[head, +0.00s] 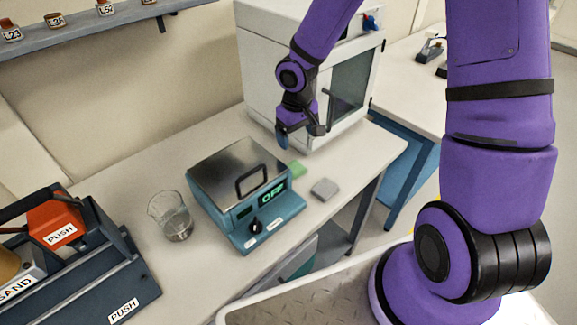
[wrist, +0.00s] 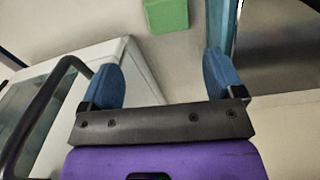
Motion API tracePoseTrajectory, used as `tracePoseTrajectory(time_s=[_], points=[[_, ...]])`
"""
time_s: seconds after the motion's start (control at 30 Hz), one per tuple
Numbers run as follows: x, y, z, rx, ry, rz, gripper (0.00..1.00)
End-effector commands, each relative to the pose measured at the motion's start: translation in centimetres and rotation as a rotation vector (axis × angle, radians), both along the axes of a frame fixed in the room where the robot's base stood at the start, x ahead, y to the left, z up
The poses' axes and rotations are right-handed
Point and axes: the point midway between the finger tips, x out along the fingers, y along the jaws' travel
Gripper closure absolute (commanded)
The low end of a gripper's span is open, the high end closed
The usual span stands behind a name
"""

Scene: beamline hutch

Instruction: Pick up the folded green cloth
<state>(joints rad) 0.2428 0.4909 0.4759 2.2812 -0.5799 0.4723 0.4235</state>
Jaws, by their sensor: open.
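The folded green cloth (head: 298,169) lies on the white bench, just right of the teal hot-plate box, and part of it may be hidden behind that box in the head view. In the wrist view the green cloth (wrist: 166,14) shows at the top edge, partly cut off, beyond the fingertips and roughly in line with the gap. My gripper (head: 301,138) is above the bench near the cabinet front, apart from the cloth. In the wrist view my gripper (wrist: 166,75) has its two blue fingers spread with nothing between them.
A teal box (head: 240,190) with a metal lid, black handle and "OFF" display stands beside the cloth. A grey folded pad (head: 325,189) lies to its right. A white cabinet (head: 350,95) stands behind. A glass beaker (head: 171,215) is left of the box. The bench's right front is clear.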

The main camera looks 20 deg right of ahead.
Motion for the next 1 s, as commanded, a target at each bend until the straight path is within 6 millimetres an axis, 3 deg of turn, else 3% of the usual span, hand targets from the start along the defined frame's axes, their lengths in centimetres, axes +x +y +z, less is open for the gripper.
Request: tracePoseTrajectory(time_s=[0.3, 0.53, 0.83, 1.0], points=[[0.2, 0.9, -2.9, 0.032, 0.020, 0.012, 0.13], [0.2, 0.9, -6.2, 0.032, 0.021, 0.011, 0.13], [0.2, 0.7, -8.3, 0.032, 0.020, 0.010, 0.13], [0.0, 0.4, -10.8, 0.031, 0.022, 0.011, 0.13]])
